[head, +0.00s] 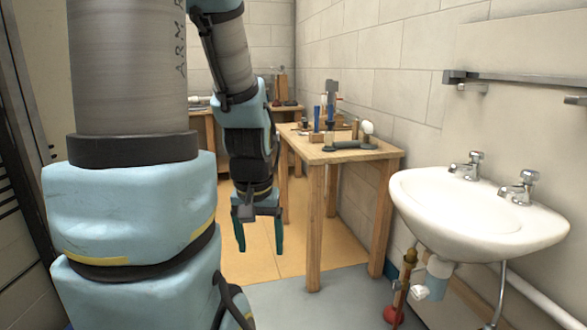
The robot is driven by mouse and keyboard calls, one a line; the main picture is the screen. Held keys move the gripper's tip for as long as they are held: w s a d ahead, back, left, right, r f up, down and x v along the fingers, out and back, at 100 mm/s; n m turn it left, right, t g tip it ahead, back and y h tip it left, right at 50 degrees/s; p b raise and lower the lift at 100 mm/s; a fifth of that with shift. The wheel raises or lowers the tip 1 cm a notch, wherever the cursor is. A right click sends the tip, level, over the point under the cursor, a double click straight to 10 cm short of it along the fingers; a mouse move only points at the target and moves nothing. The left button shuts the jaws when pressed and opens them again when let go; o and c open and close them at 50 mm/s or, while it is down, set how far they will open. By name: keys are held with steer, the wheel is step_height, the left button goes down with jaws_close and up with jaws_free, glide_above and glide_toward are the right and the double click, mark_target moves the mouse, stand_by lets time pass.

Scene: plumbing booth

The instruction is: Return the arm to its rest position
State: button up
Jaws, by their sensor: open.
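My arm fills the left half of the head view, its blue and grey links bent over at the top and hanging down at the centre. My gripper (259,232) hangs at the end of the arm, pointing down. Its two dark teal fingers are apart, with nothing seen between them. It is in front of the floor, to the left of the wooden table (349,156) in the picture, apart from it. The near arm links hide part of the room on the left.
Tools stand on the wooden table, including a blue-handled one (317,120). Another bench (288,107) is at the back. Floor is clear around the gripper.

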step_height(320, 180, up, 14)
steer(key=p, duration=1.1)
steer(key=shift+p, duration=0.3)
stand_by(0.7)
